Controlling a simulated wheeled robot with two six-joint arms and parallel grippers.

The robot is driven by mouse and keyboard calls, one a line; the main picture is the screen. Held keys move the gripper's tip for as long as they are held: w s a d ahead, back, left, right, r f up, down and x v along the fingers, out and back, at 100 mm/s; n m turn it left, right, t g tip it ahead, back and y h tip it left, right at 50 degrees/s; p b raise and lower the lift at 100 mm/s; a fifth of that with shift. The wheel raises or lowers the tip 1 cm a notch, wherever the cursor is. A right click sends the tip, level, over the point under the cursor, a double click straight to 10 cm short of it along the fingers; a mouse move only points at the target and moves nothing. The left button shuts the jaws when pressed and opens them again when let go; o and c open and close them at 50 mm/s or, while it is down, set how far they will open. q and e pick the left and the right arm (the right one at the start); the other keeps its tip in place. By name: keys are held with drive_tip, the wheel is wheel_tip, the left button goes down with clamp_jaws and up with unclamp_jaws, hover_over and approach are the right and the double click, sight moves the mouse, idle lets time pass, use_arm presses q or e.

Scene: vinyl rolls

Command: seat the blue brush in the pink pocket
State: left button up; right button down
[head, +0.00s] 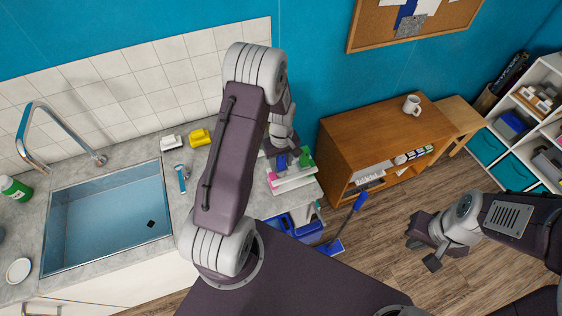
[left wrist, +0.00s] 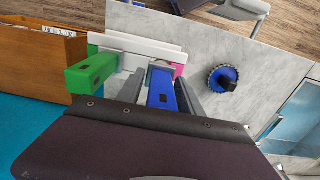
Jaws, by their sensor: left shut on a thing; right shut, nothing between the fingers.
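My left gripper (left wrist: 163,88) is shut on the blue brush (left wrist: 162,88) above the white holder (left wrist: 135,52). In the head view, the gripper (head: 283,148) and the brush (head: 281,162) are partly hidden by my left arm. The pink pocket (left wrist: 178,70) shows just beyond the brush in the left wrist view, mostly covered by it. Pink also shows on the holder's left side in the head view (head: 272,176). I cannot tell whether the brush's lower end is inside the pocket. My right gripper (head: 428,247) is shut and empty, over the floor at right.
A green block-shaped handle (left wrist: 90,74) stands beside the brush. A round blue scrubber (left wrist: 223,78) with a black knob lies on the counter. The sink (head: 108,222) is at left, with a yellow item (head: 200,137) behind it. A wooden cabinet (head: 375,140) stands right of the counter.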

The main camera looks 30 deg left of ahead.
use_arm(q)
drive_tip(key=shift+f, duration=0.1)
drive_tip(key=shift+f+b, duration=1.1)
drive_tip(key=shift+f, duration=0.3)
drive_tip(key=shift+f, duration=0.15)
drive_tip(key=o, duration=2)
drive_tip(key=shift+r+p, duration=3.7)
drive_tip(key=shift+r, duration=0.9)
